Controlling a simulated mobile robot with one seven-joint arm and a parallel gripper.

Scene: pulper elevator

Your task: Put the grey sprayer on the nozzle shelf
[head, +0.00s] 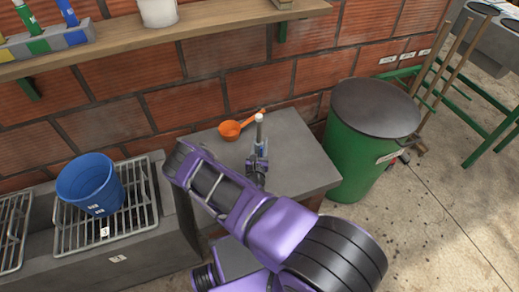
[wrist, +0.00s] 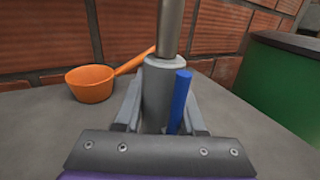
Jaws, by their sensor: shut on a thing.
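The grey sprayer (wrist: 160,85) is a grey cylinder with a blue lever (wrist: 181,95) on its right side and a metal rod rising from its top. It stands upright between the fingers of my gripper (wrist: 160,118), which is shut on it. In the head view the sprayer (head: 260,135) is over the grey counter (head: 300,150), partly hidden by my arm; I cannot tell whether its base touches the counter. A wooden shelf (head: 150,38) runs along the brick wall, with green and blue nozzle-like pieces (head: 31,25) in a coloured holder at its left end.
An orange scoop (head: 230,129) lies on the counter behind the sprayer. A blue bucket (head: 88,184) stands on a metal grate at left. A green lidded barrel (head: 362,150) is right of the counter. A white container (head: 158,12) stands mid-shelf, with bare wood beside it.

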